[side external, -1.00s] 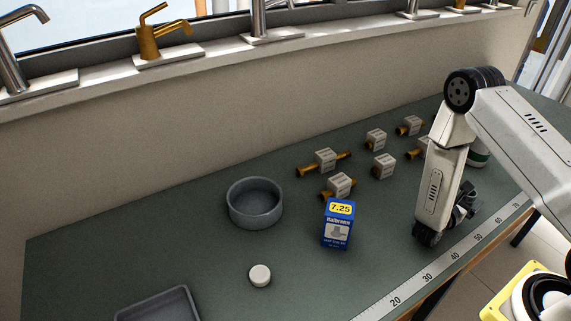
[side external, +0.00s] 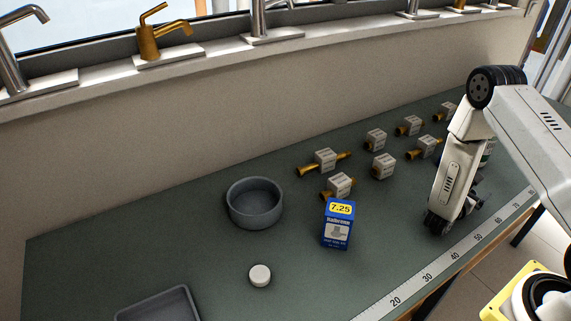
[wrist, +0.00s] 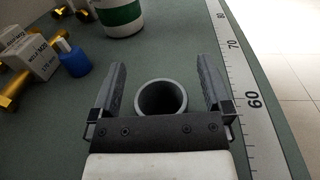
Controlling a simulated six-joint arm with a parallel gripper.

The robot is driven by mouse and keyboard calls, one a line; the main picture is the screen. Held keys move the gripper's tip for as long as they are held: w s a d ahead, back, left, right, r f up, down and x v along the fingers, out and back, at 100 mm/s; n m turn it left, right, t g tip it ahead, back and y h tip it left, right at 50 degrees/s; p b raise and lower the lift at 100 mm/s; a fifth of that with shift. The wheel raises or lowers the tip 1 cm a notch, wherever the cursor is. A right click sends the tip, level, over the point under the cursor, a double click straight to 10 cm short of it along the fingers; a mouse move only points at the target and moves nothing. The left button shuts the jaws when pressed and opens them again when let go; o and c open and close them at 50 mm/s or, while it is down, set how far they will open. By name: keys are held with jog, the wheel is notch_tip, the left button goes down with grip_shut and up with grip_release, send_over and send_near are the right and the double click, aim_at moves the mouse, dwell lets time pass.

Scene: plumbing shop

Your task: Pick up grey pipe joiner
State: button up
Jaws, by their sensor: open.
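The grey pipe joiner (wrist: 162,99) shows in the wrist view as a short, open-ended grey tube on the green bench. It sits between the two fingers of my gripper (wrist: 160,62), near the palm bar, whose edge hides its near side. The gripper is open, with a visible gap between each finger and the joiner. In the side view my gripper (side external: 455,222) is low over the right part of the bench, and I cannot make out the joiner there.
A ruler strip (wrist: 236,75) runs along the bench edge to the right. A white-green container (wrist: 120,14), a blue bottle (wrist: 74,59) and boxed brass fittings (wrist: 38,56) lie ahead and left. A grey bowl (side external: 254,204), blue box (side external: 338,226) and white cap (side external: 260,275) stand farther left.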

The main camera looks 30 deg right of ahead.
jog(key=c, duration=1.3)
jog(key=shift+c, duration=0.2)
jog(key=shift+r, duration=0.15)
jog(key=shift+r, duration=4.9)
